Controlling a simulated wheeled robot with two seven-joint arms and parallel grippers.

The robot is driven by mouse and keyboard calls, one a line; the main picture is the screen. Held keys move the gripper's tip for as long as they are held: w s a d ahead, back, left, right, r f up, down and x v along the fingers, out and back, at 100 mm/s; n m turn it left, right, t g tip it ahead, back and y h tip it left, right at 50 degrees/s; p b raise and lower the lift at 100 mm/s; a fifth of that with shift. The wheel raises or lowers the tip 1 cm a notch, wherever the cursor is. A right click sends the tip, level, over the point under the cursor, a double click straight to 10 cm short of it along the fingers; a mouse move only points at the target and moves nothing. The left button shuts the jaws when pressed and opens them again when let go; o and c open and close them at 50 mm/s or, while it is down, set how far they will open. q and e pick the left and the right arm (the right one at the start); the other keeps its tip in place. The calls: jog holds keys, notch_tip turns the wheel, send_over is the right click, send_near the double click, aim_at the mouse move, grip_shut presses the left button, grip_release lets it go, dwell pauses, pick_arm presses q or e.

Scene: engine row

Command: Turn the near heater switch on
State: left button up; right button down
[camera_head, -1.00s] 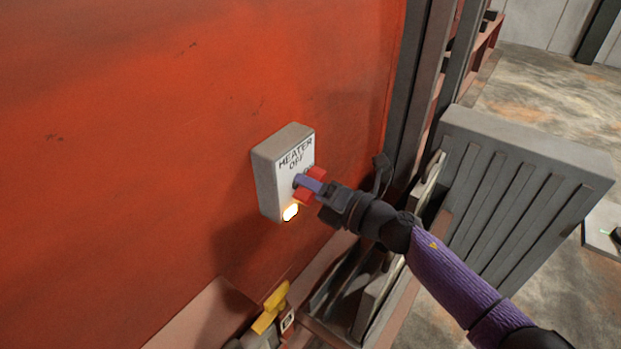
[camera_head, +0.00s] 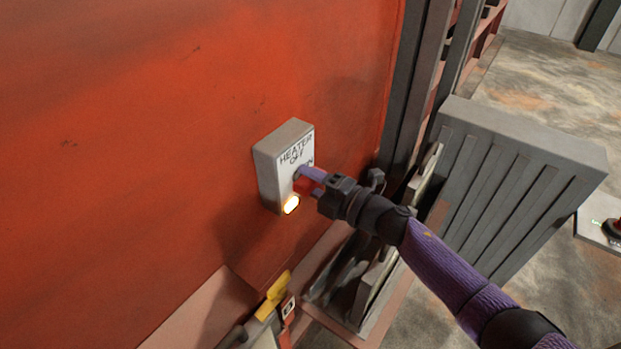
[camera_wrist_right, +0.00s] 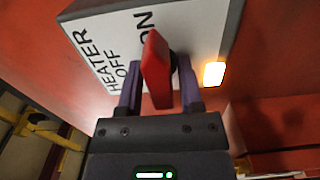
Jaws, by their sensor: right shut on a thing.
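The heater switch box (camera_head: 268,173) is a grey box with a white face on the orange-red wall, marked HEATER, OFF and ON. Its red handle (camera_wrist_right: 155,70) stands out from the face between the purple fingers of my right gripper (camera_wrist_right: 158,88). That gripper (camera_head: 312,180) is shut on the handle. A lamp (camera_head: 291,204) at the bottom of the face glows; it also shows in the wrist view (camera_wrist_right: 214,74). My left gripper is not in view.
A grey ribbed panel (camera_head: 520,185) stands to the right of my right arm. Dark posts (camera_head: 420,80) rise at the wall's right edge. A yellow-handled fitting (camera_head: 272,296) is below the box. The wall left of the box is clear.

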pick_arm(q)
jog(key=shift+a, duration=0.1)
pick_arm(e)
jog(key=c, duration=0.6)
grip_release()
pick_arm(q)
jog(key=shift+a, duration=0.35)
pick_arm(e)
jog(key=shift+o, duration=0.6)
jog(key=shift+d, duration=0.1)
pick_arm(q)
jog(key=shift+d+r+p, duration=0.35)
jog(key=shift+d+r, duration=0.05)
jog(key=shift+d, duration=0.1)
pick_arm(e)
jog(key=v, duration=0.9)
jog(key=shift+s+d, duration=0.25)
jog(key=shift+d, duration=0.05)
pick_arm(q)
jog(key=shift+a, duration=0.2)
